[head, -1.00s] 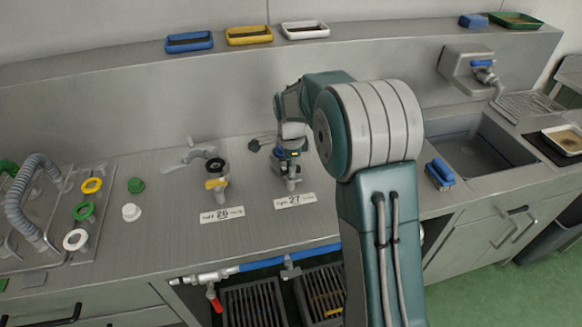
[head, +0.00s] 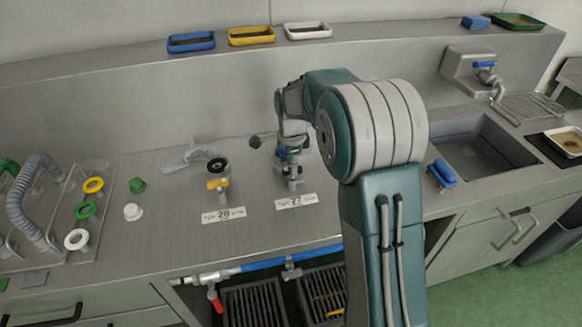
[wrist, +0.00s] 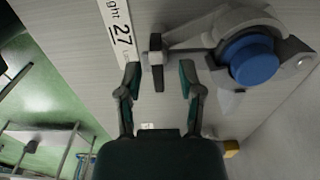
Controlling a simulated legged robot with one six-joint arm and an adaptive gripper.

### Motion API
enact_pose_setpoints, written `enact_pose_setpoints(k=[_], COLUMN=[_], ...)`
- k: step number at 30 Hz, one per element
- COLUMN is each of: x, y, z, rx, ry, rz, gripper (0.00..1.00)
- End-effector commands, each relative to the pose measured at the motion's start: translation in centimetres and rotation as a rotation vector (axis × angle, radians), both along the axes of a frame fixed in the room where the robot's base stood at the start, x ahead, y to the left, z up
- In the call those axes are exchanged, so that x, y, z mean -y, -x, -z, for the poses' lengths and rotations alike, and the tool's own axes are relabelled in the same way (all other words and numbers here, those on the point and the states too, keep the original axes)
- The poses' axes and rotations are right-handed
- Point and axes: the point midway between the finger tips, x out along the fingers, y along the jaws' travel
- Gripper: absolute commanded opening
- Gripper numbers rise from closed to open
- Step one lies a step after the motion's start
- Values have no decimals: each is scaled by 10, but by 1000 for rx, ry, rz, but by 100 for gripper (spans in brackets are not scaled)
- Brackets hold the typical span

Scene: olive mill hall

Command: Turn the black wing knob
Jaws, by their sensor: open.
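The black wing knob (wrist: 156,45) shows in the wrist view, its dark wing running up and down the picture. It sits on the side of a grey fitting with a blue round cap (wrist: 250,60). My gripper (wrist: 160,75) is open. Its two fingertips stand on either side of the wing, with a gap to each side visible. Contact is not visible. In the head view my gripper (head: 291,150) is over the fitting at the label 27 (head: 296,201), and the knob is too small and covered to make out clearly.
Another fitting with a yellow part (head: 217,183) stands to the left behind the label 20 (head: 223,215). Coloured rings and caps lie farther left. A sink (head: 480,160) and a blue-topped brush-like item (head: 441,173) are to the right. Blue, yellow and white trays stand on the back ledge.

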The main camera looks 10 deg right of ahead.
Motion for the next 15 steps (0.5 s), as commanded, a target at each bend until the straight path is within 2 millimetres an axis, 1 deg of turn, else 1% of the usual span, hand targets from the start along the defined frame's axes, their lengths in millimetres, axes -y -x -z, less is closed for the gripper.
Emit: enact_pose_setpoints(k=[9, 12, 15], x=[-2, -2, -2], y=[-2, -2, -2], z=[-66, -84, -97], rx=[5, 5, 4], ry=[0, 1, 1], rz=[-1, -1, -1], gripper=[49, 49, 49])
